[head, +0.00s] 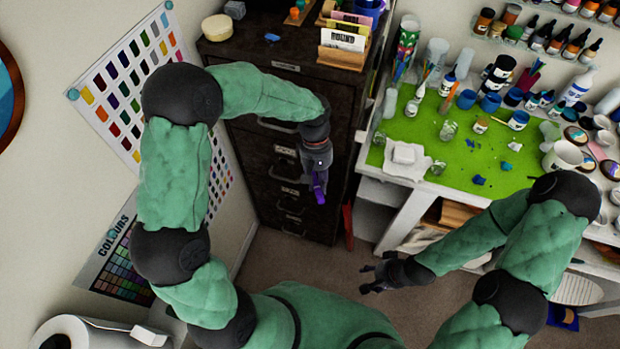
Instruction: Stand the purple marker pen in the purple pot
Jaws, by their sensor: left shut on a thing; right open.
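My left gripper (319,178) is shut on the purple marker pen (320,190). It holds the pen in front of the dark drawer cabinet, below the cabinet top, and the fingers hide part of the pen. A blue-purple pot (369,8) stands on the cabinet top at the upper edge of the head view, partly cut off. It looks like the purple pot, up and to the right of my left gripper and apart from it. My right gripper (366,279) is open and empty, low over the floor in front of the workbench.
The workbench's green mat (460,165) at right is crowded with cups, jars and bottles. The floor between is mostly clear.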

